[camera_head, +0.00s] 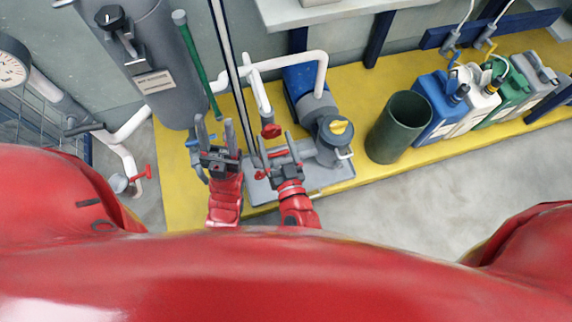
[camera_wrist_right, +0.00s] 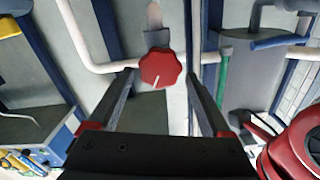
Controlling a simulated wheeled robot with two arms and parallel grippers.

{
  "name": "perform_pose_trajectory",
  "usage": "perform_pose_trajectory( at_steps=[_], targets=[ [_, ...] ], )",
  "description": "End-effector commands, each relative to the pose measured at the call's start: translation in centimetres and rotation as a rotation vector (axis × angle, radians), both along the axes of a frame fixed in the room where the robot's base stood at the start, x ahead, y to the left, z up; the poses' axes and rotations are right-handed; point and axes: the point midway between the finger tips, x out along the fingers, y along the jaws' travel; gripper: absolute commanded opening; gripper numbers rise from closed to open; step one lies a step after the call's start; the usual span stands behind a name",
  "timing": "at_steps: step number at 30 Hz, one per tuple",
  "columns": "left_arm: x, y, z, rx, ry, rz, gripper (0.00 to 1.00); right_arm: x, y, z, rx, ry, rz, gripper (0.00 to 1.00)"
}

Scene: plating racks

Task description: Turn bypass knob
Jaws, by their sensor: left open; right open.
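A red lobed knob (camera_head: 270,131) sits on the white pipework near the middle of the head view. In the right wrist view the red knob (camera_wrist_right: 160,66) faces me, with a white mark pointing down. My right gripper (camera_head: 275,146) is open and points at this knob. In the wrist view the knob lies between the fingertips' lines, with no contact that I can make out. My left gripper (camera_head: 214,122) is open and empty, to the left of the knob, by the green pipe. No label naming the bypass knob is readable.
A grey tank (camera_head: 150,75) with a black handle stands at the upper left. A blue pump (camera_head: 305,85) and a grey unit with a yellow top are right of the knob. A dark green bin (camera_head: 397,128) and several canisters stand further right on the yellow platform (camera_head: 365,85).

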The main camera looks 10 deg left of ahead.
Motion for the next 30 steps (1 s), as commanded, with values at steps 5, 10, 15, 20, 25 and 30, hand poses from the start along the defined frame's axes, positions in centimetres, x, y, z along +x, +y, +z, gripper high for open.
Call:
perform_pose_trajectory(
  at_steps=[5,10,15,20,25,30],
  targets=[
    [0.1,0.0,1.5,-0.01,0.008,-0.001,0.5,-4.7,-1.8,0.3,-0.004,0.004,0.005,0.83],
    [0.1,0.0,2.4,-0.01,0.008,-0.001,0.5,-7.9,-3.3,0.2,-0.003,0.001,0.004,0.83],
    [0.1,0.0,2.8,-0.01,0.008,-0.001,0.5,-9.6,-4.0,0.2,0.0,0.0,0.001,0.83],
    [0.1,0.0,2.9,-0.009,0.008,-0.001,0.5,-10.0,-4.2,0.1,0.002,-0.001,-0.001,0.83],
    [0.1,0.0,2.8,-0.009,0.008,-0.001,0.5,-10.0,-4.2,0.1,0.002,-0.002,-0.002,0.83],
    [0.1,0.0,3.0,-0.009,0.008,-0.001,0.5,-9.0,-4.7,0.9,0.015,-0.036,-0.038,1.0]
  ],
)
